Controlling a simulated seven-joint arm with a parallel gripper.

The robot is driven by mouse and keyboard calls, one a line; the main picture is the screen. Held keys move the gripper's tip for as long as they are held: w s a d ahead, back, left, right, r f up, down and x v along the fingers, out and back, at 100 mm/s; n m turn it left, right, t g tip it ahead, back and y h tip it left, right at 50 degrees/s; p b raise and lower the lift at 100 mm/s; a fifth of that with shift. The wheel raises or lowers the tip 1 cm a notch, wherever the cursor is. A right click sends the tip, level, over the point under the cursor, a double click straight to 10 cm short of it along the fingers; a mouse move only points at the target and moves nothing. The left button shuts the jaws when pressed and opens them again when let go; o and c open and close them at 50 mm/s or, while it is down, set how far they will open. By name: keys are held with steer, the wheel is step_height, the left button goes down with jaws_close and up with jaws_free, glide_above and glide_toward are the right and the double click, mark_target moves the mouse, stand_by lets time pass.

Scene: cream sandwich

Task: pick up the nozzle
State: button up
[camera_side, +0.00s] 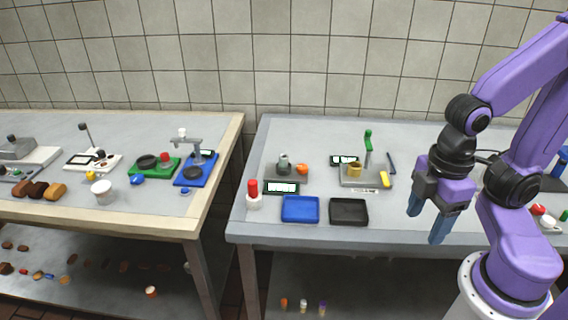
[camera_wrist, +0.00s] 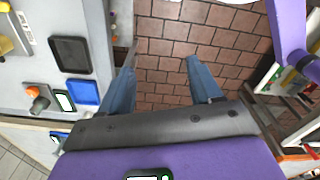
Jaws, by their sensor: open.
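I cannot tell for sure which piece is the nozzle. A small orange piece (camera_side: 302,168) beside a grey upright piece (camera_side: 283,161) on the right-hand table could be it. In the wrist view an orange piece (camera_wrist: 32,91) and a grey one (camera_wrist: 40,104) show at the far left. My gripper (camera_side: 426,222) is open and empty, pointing down at the front right of the table, well to the right of these pieces. In the wrist view the space between my fingers (camera_wrist: 161,60) shows only brick floor.
A blue tray (camera_side: 300,222) and a black tray (camera_side: 348,223) lie at the table's front. A stand with a green handle (camera_side: 368,140) is behind the black tray. A red-topped white bottle (camera_side: 253,202) stands front left. A gap separates the left table (camera_side: 130,212).

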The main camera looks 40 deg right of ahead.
steer(key=n+t+h, duration=0.9)
steer(key=n+h, duration=0.1)
steer(key=n, duration=0.4)
glide_toward(283, 159)
steer(key=x, duration=0.6)
steer(key=shift+w+d, duration=0.2)
steer(key=shift+w, duration=0.15)
steer(key=x, duration=0.4)
steer(key=shift+s+d+f, duration=0.1)
steer(key=shift+s+f, duration=0.05)
steer(key=shift+w+d+f, duration=0.2)
steer(key=shift+w+d, duration=0.15)
steer(key=shift+w, duration=0.1)
steer(key=c, duration=1.1)
